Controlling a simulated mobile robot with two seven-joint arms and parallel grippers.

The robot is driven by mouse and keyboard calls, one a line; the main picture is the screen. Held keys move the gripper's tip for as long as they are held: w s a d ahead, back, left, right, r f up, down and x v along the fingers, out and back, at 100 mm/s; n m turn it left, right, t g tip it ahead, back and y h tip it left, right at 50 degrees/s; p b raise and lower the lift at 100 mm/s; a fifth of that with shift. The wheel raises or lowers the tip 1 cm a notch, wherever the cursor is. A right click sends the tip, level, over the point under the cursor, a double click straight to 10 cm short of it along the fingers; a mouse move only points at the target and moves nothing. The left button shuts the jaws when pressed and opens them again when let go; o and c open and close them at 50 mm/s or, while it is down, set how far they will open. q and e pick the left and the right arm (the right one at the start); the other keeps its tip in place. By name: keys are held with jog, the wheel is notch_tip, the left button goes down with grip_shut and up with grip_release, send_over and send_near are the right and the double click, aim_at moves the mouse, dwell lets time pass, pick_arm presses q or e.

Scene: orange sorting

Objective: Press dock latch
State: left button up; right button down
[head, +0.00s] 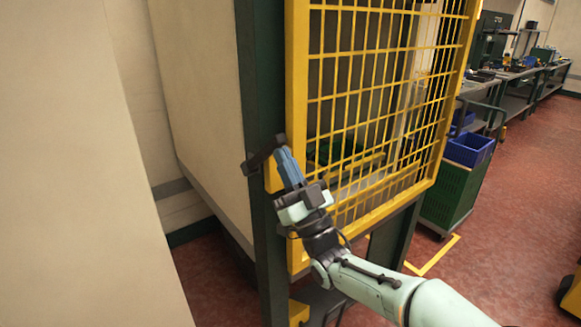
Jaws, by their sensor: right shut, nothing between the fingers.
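A dark bar-shaped latch (260,157) sits on the front corner post of a yellow mesh cage (297,90), beside a small yellow block (273,178). My right gripper (281,153) reaches up from the lower right. Its blue fingers are shut and empty, with the tips at the right end of the dark bar. They overlap it in the picture, and I cannot tell whether they touch it. The fingers hide part of the bar and the yellow block. My left gripper is not in view.
A pale wall panel (70,180) fills the left. A green cart with blue bins (469,149) stands right of the cage, with workbenches (515,75) behind. Red floor (525,190) is open at the right. A yellow object (572,294) is at the lower right edge.

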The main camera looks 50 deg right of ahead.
notch_tip(320, 180, up, 2)
jog(key=p, duration=0.1)
jog(key=g+y+p, duration=0.1)
jog(key=g+p, duration=0.4)
jog(key=p, duration=0.3)
send_near(254, 104)
jog(key=a+r, duration=0.2)
jog(key=r, duration=0.1)
jog(key=shift+w, duration=0.15)
jog(key=w+g+p, duration=0.1)
jog(key=w+r+g+p, duration=0.1)
jog(key=p, duration=0.1)
jog(key=w+g+y+p, duration=0.1)
jog(key=shift+w+d+r+p, duration=0.25)
jog(key=shift+w+d+p, duration=0.05)
jog(key=shift+w+p, duration=0.1)
jog(key=shift+w+g, duration=0.3)
jog(key=shift+w+d+f+p, duration=0.1)
jog(key=shift+w+d+p, duration=0.1)
jog(key=shift+w+p, duration=0.35)
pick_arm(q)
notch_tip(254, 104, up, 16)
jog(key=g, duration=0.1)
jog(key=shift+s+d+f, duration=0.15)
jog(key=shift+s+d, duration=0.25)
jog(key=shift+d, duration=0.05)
pick_arm(e)
jog(key=shift+r, duration=0.35)
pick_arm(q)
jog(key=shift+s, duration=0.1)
